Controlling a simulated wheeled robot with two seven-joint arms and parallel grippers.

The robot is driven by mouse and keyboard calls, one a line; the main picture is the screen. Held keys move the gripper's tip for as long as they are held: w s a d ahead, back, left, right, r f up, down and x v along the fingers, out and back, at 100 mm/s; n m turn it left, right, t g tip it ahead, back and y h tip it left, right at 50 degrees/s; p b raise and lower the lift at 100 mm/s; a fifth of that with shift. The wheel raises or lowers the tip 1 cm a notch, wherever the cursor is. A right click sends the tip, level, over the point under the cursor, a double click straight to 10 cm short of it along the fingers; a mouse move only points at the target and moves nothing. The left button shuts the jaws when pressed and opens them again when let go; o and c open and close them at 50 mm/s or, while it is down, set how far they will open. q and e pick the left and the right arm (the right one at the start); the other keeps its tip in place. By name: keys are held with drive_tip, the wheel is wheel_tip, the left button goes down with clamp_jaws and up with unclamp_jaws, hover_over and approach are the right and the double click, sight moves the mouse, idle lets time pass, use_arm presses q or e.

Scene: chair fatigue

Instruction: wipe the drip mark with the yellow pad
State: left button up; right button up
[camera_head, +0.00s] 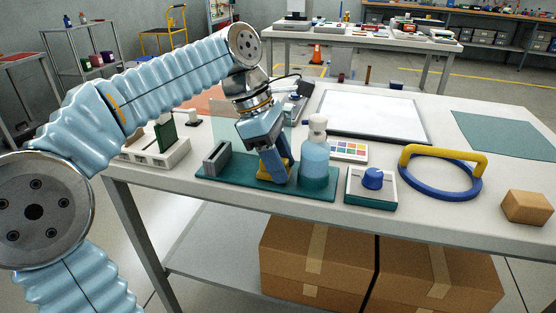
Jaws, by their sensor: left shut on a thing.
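The yellow pad (266,173) is at the teal tray (240,181) near the front of the table. My left gripper (274,164) reaches down from above and is shut on it, covering much of it. I cannot tell whether the pad still touches the tray. A light blue bottle with a white top (315,158) stands close to the right of the gripper. A framed white panel (372,114) lies behind. I cannot make out the drip mark in this view. My right gripper is not in view.
A dark grey slotted block (217,158) stands left on the tray. To the right are a blue-knobbed box (372,182), a blue ring with a yellow handle (440,186) and a brown block (527,207). A colour card (349,150) lies behind the bottle. The right table middle is clear.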

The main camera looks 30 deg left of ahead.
use_arm(q)
drive_tip(key=shift+r, duration=2.9)
drive_tip(key=shift+r, duration=1.5)
